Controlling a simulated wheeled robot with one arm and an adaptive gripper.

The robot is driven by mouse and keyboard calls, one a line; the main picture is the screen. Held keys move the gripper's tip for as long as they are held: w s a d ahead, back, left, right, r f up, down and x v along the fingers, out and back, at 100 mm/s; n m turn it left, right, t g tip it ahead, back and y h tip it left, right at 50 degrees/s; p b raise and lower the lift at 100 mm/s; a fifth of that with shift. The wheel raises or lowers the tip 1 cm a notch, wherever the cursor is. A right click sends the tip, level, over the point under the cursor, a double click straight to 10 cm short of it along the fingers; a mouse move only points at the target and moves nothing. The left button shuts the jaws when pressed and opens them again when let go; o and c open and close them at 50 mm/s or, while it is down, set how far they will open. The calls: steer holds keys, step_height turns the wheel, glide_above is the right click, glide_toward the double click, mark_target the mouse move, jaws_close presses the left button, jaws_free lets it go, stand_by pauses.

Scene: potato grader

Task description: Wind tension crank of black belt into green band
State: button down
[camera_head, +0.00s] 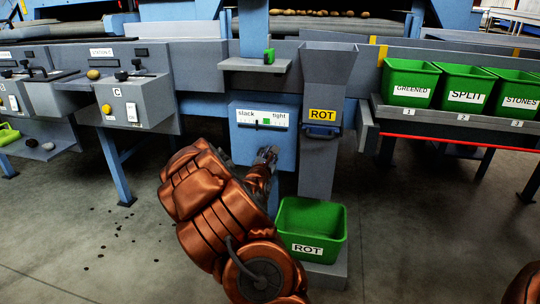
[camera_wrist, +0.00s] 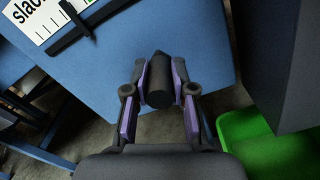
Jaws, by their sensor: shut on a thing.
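The tension gauge (camera_head: 262,118) is a white strip marked slack at left and tight at right, on a blue panel. Its small green band (camera_head: 266,122) lies near the middle. A dark pointer stands just left of the band, too small to place exactly. In the wrist view the black pointer (camera_wrist: 76,24) crosses the strip's lower edge. The black crank knob (camera_wrist: 158,92) sits between the purple-padded fingers of my gripper (camera_wrist: 160,82), which is shut on it. In the head view my gripper (camera_head: 266,156) is just below the gauge, and the crank is mostly hidden.
A grey chute (camera_head: 322,75) labelled ROT stands right of the panel, above a green ROT bin (camera_head: 312,220) on a low ledge. More green bins (camera_head: 409,82) stand on a shelf at right. A grey ledge (camera_head: 254,65) juts out above the gauge. Floor at left is open.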

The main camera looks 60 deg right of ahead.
steer(key=shift+s+m+p, duration=0.1)
steer(key=shift+m+p, duration=0.2)
steer(key=shift+p, duration=0.15)
steer(key=m+p, duration=0.1)
steer(key=f+m+p, duration=0.1)
steer(key=p, duration=0.1)
steer(key=shift+s+d+m, duration=0.1)
steer(key=shift+s+m, duration=0.1)
steer(key=shift+m, duration=0.1)
steer(key=w+f+m+p, duration=0.2)
steer(key=m+p, duration=0.1)
steer(key=m, duration=0.5)
steer(key=w+a+f+m+p, duration=0.1)
steer(key=m+p, duration=0.3)
steer(key=m, duration=0.5)
steer(key=w+a+f+m+p, duration=0.1)
steer(key=w+f+m+p, duration=0.2)
steer(key=m, duration=0.6)
steer(key=shift+w+a+p, duration=0.2)
steer(key=shift+w+p, duration=0.2)
steer(key=shift+p, duration=0.35)
steer(key=shift+m, duration=0.3)
steer(key=c, duration=1)
jaws_free()
steer(key=shift+f, duration=0.1)
